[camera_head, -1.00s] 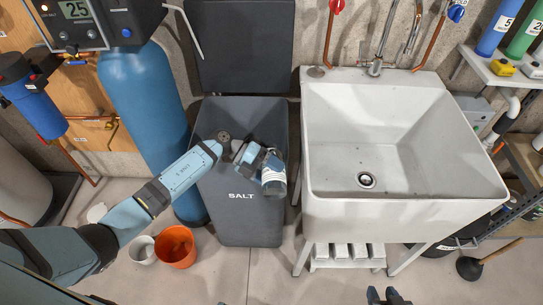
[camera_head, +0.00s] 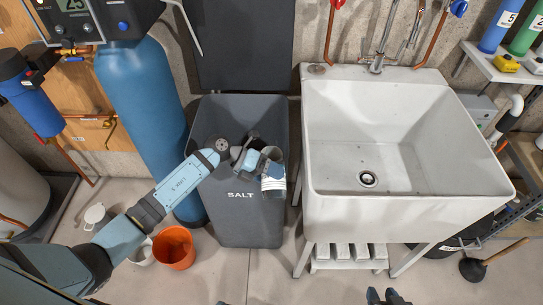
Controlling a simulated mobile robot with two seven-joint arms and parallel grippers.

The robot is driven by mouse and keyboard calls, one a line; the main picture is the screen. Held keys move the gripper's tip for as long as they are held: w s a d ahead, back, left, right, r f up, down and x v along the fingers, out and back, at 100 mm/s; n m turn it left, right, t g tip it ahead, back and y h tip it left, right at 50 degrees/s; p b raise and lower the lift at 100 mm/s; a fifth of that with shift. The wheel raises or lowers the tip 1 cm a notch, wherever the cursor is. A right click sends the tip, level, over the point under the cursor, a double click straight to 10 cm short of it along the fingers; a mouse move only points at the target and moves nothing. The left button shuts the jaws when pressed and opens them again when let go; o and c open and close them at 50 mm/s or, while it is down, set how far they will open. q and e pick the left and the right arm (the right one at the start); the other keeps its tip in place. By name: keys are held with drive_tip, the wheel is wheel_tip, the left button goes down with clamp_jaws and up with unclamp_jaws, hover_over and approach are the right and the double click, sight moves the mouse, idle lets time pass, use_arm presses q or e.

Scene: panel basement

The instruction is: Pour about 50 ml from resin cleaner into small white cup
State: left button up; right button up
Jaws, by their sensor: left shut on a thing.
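My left gripper (camera_head: 262,160) is shut on a container with a white and blue label (camera_head: 273,184), which looks like the resin cleaner. It holds it above the front of the open grey salt bin. The gripper hides part of the container, and I cannot read its label or see liquid. A small white cup-like vessel (camera_head: 95,214) stands on the floor at left. A second white vessel (camera_head: 141,254) stands beside the orange bucket, partly behind my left arm. I cannot be sure which is the small white cup. My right gripper (camera_head: 385,296) shows at the bottom edge, fingers apart and empty.
The grey salt bin (camera_head: 240,222) stands open, its lid raised behind. A white sink (camera_head: 400,205) is to its right and a blue tank (camera_head: 145,105) to its left. An orange bucket (camera_head: 174,248) stands on the floor. Floor in front of the bin is clear.

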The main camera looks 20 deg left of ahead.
drive_tip(key=shift+w+a+r, duration=0.1)
drive_tip(key=shift+w+r, duration=0.05)
drive_tip(key=shift+r, duration=0.2)
drive_tip(key=shift+f, duration=0.15)
drive_tip(key=shift+s+d+f, duration=0.3)
drive_tip(key=shift+w+a+r, duration=0.3)
drive_tip(key=shift+w+r, duration=0.05)
drive_tip(key=shift+r, duration=0.05)
idle(0.5)
drive_tip(key=shift+d+f, duration=0.1)
